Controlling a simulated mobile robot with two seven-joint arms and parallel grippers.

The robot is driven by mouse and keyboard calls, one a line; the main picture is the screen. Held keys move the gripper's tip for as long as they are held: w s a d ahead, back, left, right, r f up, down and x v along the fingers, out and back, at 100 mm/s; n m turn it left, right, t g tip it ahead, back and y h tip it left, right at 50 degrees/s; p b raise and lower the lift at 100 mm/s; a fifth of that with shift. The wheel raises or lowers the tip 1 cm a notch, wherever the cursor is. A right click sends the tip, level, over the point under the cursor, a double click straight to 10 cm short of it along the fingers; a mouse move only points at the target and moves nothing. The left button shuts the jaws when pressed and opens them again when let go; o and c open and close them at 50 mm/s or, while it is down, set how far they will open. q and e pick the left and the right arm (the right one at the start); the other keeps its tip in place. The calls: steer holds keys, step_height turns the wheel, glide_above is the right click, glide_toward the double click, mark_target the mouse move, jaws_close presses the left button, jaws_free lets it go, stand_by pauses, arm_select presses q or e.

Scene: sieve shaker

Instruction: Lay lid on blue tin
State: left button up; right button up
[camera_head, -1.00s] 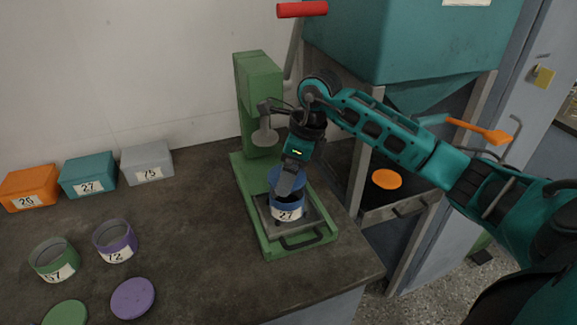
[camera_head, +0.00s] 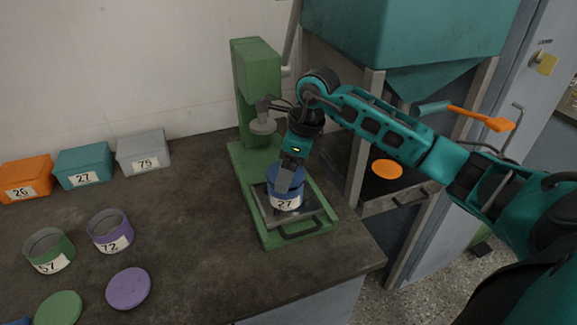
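The blue tin (camera_head: 286,202), labelled 27, stands upright on the tray of the green shaker (camera_head: 255,75). My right gripper (camera_head: 287,188) reaches in from the right and points down at the tin's top. Its fingers appear closed on the blue lid (camera_head: 272,181), which sits at the tin's rim. The fingers hide part of the lid, and I cannot tell whether it lies fully flat. My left gripper is out of view.
Green (camera_head: 50,251) and purple (camera_head: 111,232) tins stand at left, with a green lid (camera_head: 58,309) and a purple lid (camera_head: 129,288) in front. Orange (camera_head: 24,178), teal (camera_head: 84,165) and grey (camera_head: 143,152) boxes line the wall. An orange disc (camera_head: 387,170) lies right of the shaker.

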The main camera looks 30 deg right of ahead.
steer(key=shift+f+b, duration=0.5)
steer(key=shift+b, duration=0.05)
stand_by(1.0)
steer(key=o, duration=0.8)
steer(key=v, duration=1.3)
steer(key=shift+d, duration=0.1)
steer(key=shift+f, duration=0.1)
